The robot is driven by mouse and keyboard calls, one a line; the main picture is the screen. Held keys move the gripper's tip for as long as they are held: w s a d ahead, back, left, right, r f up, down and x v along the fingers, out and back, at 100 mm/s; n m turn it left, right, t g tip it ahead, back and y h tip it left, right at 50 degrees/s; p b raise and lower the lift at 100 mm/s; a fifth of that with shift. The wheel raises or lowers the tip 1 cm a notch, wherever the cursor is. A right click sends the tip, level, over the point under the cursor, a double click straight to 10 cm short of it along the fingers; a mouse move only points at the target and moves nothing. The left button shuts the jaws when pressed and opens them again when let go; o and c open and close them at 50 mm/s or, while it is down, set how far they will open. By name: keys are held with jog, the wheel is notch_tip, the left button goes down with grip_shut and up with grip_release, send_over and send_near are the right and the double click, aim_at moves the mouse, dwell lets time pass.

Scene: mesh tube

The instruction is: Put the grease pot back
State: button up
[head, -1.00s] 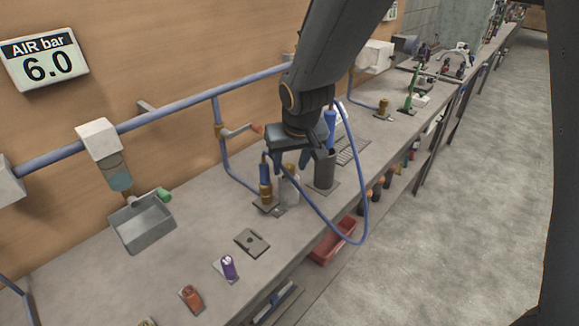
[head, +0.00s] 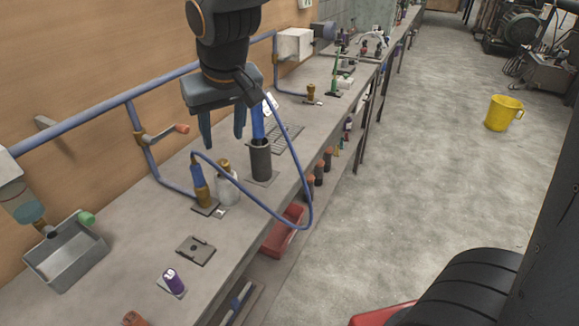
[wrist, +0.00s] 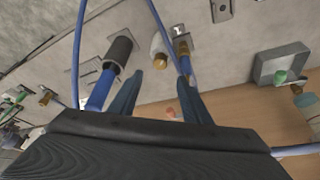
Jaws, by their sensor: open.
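A white pot with a brass-coloured top (head: 228,187), which looks like the grease pot, stands upright on the bench between a blue-and-brass fitting (head: 200,185) and a dark cylindrical holder (head: 261,160). My gripper (head: 223,142) is open and empty above the pot, fingers pointing down. In the wrist view the white pot (wrist: 159,42) shows just beyond and between the fingertips (wrist: 174,62), apart from them. A flat grey plate with a small hole (head: 196,250) lies bare nearer on the bench.
A blue tool (head: 257,122) stands in the dark holder; its blue hose (head: 306,190) loops past the bench edge. A grey open box (head: 65,258), a purple item (head: 173,281) and a red bin (head: 284,232) are nearby. A yellow mug (head: 503,112) is on the floor.

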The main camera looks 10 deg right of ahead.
jog(key=s+d+f+m, duration=0.1)
jog(key=s+d+f, duration=0.1)
jog(key=d, duration=0.5)
jog(key=s+d+f+m+g+h, duration=0.1)
jog(key=s+d+f, duration=0.1)
jog(key=d+f, duration=0.3)
jog(key=shift+d+f, duration=0.25)
jog(key=shift+d, duration=0.7)
jog(key=s+d+f, duration=0.1)
jog(key=s+d, duration=0.1)
jog(key=s+d+f+m+g, duration=0.1)
jog(key=s+d+f, duration=0.1)
jog(key=d, duration=0.1)
jog(key=s+d+f+m, duration=0.1)
jog(key=s+d+f, duration=0.1)
jog(key=s+d, duration=0.1)
jog(key=shift+d+g+h, duration=0.1)
jog(key=shift+g+h, duration=0.2)
jog(key=shift+g, duration=0.1)
jog(key=c, duration=0.4)
jog(key=shift+o, duration=0.2)
jog(key=shift+a, duration=0.2)
